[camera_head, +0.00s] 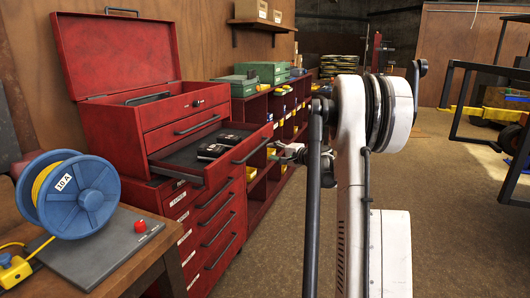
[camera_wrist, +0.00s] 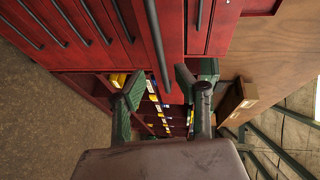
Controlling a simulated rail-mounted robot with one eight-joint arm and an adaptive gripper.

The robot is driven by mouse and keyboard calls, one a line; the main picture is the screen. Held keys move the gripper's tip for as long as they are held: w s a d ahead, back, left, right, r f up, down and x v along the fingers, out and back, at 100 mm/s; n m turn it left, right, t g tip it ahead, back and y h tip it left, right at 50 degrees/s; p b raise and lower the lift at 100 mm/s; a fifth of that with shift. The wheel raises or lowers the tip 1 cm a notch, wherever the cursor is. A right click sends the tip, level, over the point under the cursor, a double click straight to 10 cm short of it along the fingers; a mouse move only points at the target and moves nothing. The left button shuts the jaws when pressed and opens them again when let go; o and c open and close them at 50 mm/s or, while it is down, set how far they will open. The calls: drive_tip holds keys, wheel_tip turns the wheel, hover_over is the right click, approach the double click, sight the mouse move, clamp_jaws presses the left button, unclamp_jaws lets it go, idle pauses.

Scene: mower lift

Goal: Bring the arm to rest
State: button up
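A small part of the gripper shows left of the arm, beside the open drawer (camera_head: 215,160). The red tool chest (camera_wrist: 100,30) is ahead of the fingers, turned sideways in that view. I cannot tell the exact gap between gripper and drawer.
The red tool chest (camera_head: 115,55) has its lid up and one drawer pulled out, with black items (camera_head: 212,151) inside. A blue reel (camera_head: 85,197) stands on the bench at left. Red shelves run behind. A black frame (camera_head: 455,105) is at right; floor between is clear.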

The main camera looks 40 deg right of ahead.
drive_tip(key=shift+s+r, duration=0.2)
drive_tip(key=shift+s, duration=0.65)
drive_tip(key=s+a+r+n+g+y, duration=0.1)
drive_tip(key=s+a+r+n+g, duration=0.15)
drive_tip(key=a, duration=0.95)
drive_tip(key=s+a+r+n+g, duration=0.1)
drive_tip(key=s+a+r+n, duration=0.15)
drive_tip(key=a, duration=0.85)
drive_tip(key=s+a+r+n+g+y, duration=0.1)
drive_tip(key=s+a+n+g, duration=0.15)
drive_tip(key=a, duration=0.95)
drive_tip(key=s+a+f+n+g+h, duration=0.1)
drive_tip(key=s+a+f+n, duration=0.1)
drive_tip(key=s+a, duration=0.3)
drive_tip(key=s+a+f+n+g+h+p, duration=0.1)
drive_tip(key=s+a+n, duration=0.3)
drive_tip(key=s, duration=0.8)
drive_tip(key=s+a+f+n, duration=0.3)
drive_tip(key=s+a, duration=0.4)
drive_tip(key=s, duration=0.1)
drive_tip(key=shift+s+a+f+g+h, duration=0.3)
drive_tip(key=shift+s+f+g+h, duration=0.1)
